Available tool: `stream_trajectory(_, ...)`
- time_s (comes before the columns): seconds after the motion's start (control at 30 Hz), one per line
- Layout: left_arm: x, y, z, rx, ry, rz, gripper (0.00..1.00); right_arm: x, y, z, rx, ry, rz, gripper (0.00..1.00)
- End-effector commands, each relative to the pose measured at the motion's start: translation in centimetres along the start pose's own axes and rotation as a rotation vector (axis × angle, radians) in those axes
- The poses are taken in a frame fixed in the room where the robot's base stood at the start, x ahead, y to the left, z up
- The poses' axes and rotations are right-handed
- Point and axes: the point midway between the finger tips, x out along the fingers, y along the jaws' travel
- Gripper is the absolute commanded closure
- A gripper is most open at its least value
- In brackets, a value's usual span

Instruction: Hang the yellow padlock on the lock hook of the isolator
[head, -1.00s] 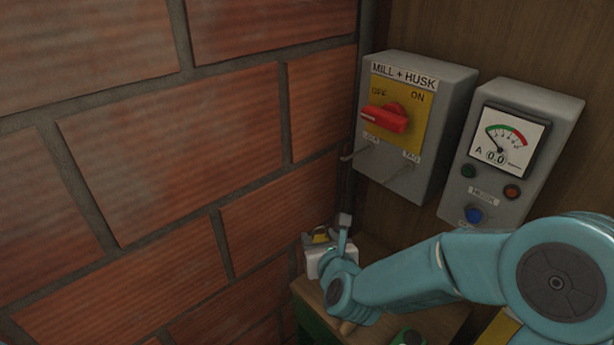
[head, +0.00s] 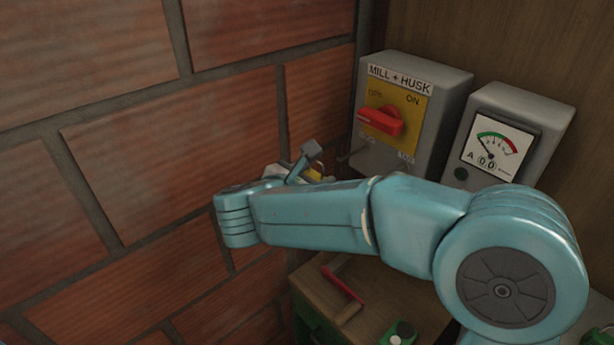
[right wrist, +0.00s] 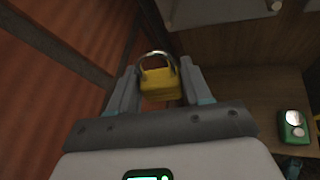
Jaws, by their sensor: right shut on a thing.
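The yellow padlock (right wrist: 158,84) is between the fingers of my right gripper (right wrist: 156,88) in the right wrist view, its metal shackle pointing up. In the head view only a bit of the padlock (head: 316,174) shows behind my right gripper (head: 310,166), at the brick wall, left of and below the isolator. The isolator (head: 440,110) is a grey box marked MILL + HUSK, its red handle (head: 381,121) on a yellow plate. The lock hook by its lower left label is barely visible in the head view. My left gripper is out of view.
A grey meter box (head: 545,105) hangs right of the isolator. Below is a wooden bench top (head: 375,290) with a red, wood-handled item (head: 345,283) and a green device (head: 398,335). The brick wall (head: 170,170) is close on the left.

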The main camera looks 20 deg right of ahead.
Motion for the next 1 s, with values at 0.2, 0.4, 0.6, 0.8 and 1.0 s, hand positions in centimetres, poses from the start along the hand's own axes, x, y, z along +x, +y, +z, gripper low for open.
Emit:
stream_trajectory(0.2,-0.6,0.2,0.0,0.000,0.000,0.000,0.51,1.4,-0.4,0.7,-0.001,0.000,0.001,0.85)
stream_trajectory(0.4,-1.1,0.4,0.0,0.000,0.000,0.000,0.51,2.6,-0.8,1.1,-0.001,0.001,0.001,0.85)
stream_trajectory(0.6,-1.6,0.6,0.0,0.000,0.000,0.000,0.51,3.8,-1.1,1.6,0.000,0.000,0.001,0.85)
stream_trajectory(0.8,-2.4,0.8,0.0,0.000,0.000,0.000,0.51,5.0,-1.5,2.1,-0.001,0.000,0.001,0.85)
stream_trajectory(1.0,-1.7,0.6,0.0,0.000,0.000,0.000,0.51,6.2,-1.9,1.8,0.000,-0.001,0.002,0.85)
